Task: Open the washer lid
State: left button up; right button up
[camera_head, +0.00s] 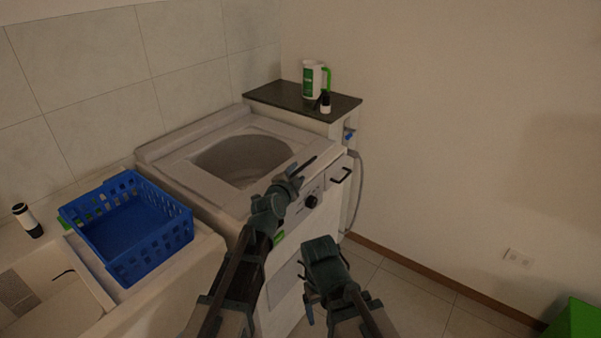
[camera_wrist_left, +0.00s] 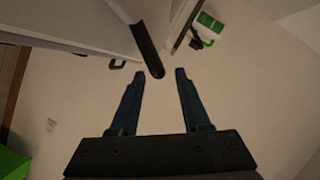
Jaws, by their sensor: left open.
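The white washer (camera_head: 222,207) stands in the middle of the head view. Its round tub (camera_head: 243,160) shows through the top; I cannot tell whether a clear lid covers it or where a lid lies. My left gripper (camera_head: 306,165) is over the washer's front right edge. In the left wrist view its two fingers (camera_wrist_left: 158,76) are spread with nothing clamped. A dark-edged bar (camera_wrist_left: 147,45) reaches down near the gap between them; contact is unclear. My right gripper (camera_head: 308,292) is low in front of the washer, its fingers mostly hidden.
A blue basket (camera_head: 127,262) sits left of the washer. A dark-topped shelf (camera_head: 284,98) behind right holds a white container with a green handle (camera_head: 313,79) and a small dark bottle (camera_head: 325,101). A black handle (camera_head: 341,175) juts from the washer front.

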aim_at(299, 171)
pick_arm(q)
jog(key=shift+b+x, duration=0.35)
jog(key=shift+x, duration=1.8)
grip_shut()
